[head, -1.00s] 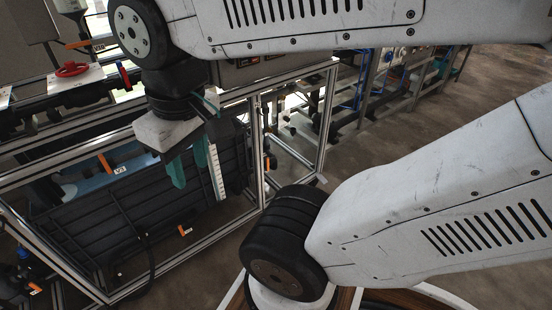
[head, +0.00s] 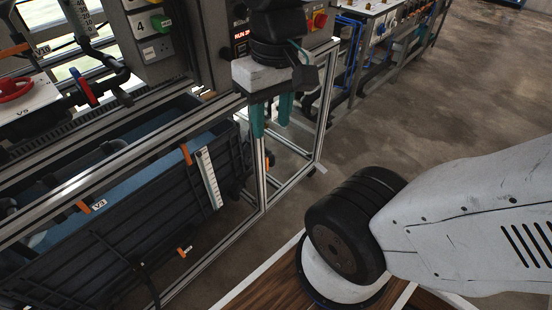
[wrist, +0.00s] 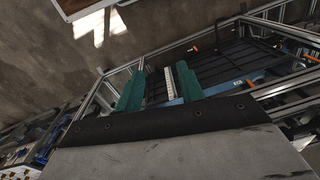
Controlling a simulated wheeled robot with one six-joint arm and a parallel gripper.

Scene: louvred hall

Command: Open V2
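I cannot make out a V2 label in either view. An orange valve handle (head: 83,207) with a tag (head: 98,204) that looks like V3 sits on the rim of the dark tank. Another orange handle (head: 186,153) stands near the white scale strip, and a third (head: 184,252) is low on the tank's front. My gripper (head: 271,128) points down by the frame's corner post, right of these handles. Its two teal fingers are apart and empty, also in the wrist view (wrist: 161,73). Neither finger visibly grips a handle.
The dark ribbed tank (head: 130,225) sits inside an aluminium frame (head: 263,185). A red handwheel (head: 14,88) and a blue-and-red lever (head: 83,86) are above left. A control box with a red knob (head: 319,19) is behind my gripper. The floor at right is clear.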

